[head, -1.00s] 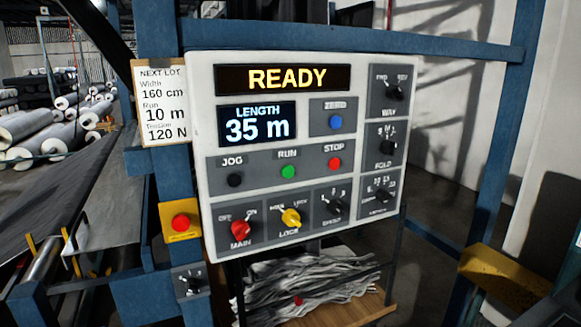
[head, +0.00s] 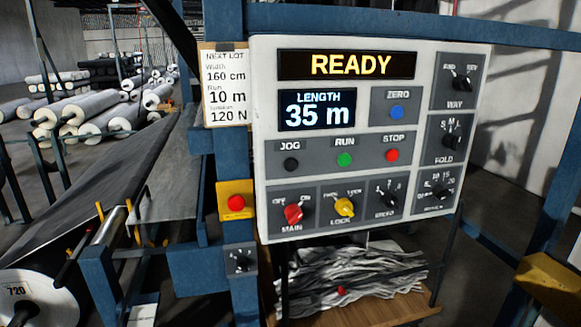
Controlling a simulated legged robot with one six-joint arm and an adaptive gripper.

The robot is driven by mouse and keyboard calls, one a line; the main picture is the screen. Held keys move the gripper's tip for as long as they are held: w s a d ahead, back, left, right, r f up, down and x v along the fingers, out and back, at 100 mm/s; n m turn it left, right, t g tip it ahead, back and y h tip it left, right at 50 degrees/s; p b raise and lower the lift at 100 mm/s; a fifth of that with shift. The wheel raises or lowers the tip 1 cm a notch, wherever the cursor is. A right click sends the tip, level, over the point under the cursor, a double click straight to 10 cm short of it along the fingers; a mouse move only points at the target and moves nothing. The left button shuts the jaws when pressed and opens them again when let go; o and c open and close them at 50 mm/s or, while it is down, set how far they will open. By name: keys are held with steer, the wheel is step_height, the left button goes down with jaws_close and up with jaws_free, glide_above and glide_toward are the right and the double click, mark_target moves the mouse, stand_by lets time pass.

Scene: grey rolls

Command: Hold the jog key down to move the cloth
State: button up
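The control panel (head: 262,190) stands upright on a blue frame right of the middle in the head view. The black jog key (head: 291,164) sits at the left of its button row, under the label JOG. Beside it are the green run button (head: 344,159) and the red stop button (head: 392,155). The display (head: 348,65) reads READY and the length display (head: 317,109) reads 35 m. The red main knob (head: 293,214) and yellow lock knob (head: 344,207) are below. Crumpled greyish cloth (head: 350,275) lies under the panel. My gripper is not in view.
A red button on a yellow box (head: 236,203) and a small black knob (head: 240,261) are on the post left of the panel. A note (head: 226,88) hangs above. A roll marked 720 (head: 40,300) is at lower left. A yellow block (head: 550,285) is at lower right.

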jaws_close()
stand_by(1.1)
